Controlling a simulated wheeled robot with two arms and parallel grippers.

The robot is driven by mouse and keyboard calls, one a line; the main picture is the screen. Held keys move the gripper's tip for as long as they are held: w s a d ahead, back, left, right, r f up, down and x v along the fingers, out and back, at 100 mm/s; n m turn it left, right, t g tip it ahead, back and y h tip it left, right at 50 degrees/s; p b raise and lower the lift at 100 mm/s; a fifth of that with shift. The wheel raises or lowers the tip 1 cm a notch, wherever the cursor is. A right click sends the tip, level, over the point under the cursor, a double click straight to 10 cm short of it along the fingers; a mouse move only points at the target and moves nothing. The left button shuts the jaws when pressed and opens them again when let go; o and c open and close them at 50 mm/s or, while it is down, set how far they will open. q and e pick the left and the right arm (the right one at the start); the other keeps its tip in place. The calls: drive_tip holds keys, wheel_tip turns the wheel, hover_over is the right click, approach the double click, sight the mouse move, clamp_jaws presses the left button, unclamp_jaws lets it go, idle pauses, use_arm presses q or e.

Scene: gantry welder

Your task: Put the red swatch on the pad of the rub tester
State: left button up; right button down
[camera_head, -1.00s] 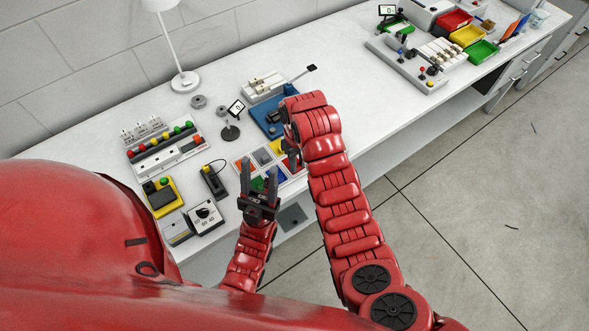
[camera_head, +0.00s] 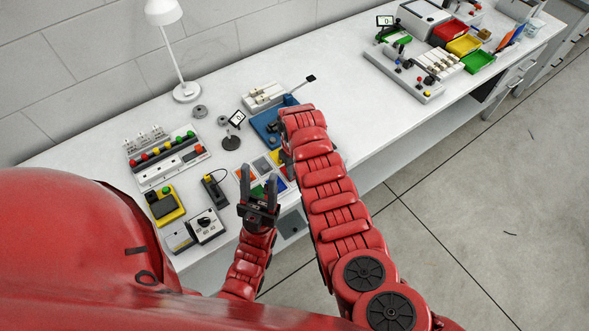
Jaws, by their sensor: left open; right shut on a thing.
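My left gripper (camera_head: 259,180) is open and empty, its fingers pointing up the picture in front of the swatch tray (camera_head: 236,178). The tray shows an orange-red swatch (camera_head: 245,173), a grey one (camera_head: 262,165), a green one (camera_head: 257,190) and a blue one (camera_head: 281,185). My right gripper (camera_head: 287,158) is at the tray's right side, below the blue device. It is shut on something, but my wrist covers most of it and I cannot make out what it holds. The blue-based device (camera_head: 262,123), seemingly the rub tester, stands behind; my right arm hides part of it, and I cannot make out its pad.
A small display on a round stand (camera_head: 231,141) is left of the blue device. A white block with a lever (camera_head: 265,95) stands behind it. A button panel (camera_head: 165,157), a yellow box (camera_head: 165,204) and a dial box (camera_head: 206,226) are left.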

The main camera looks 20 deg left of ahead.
drive_tip(key=shift+f, duration=0.2)
drive_tip(key=c, duration=0.8)
unclamp_jaws()
drive_tip(key=shift+o, duration=0.2)
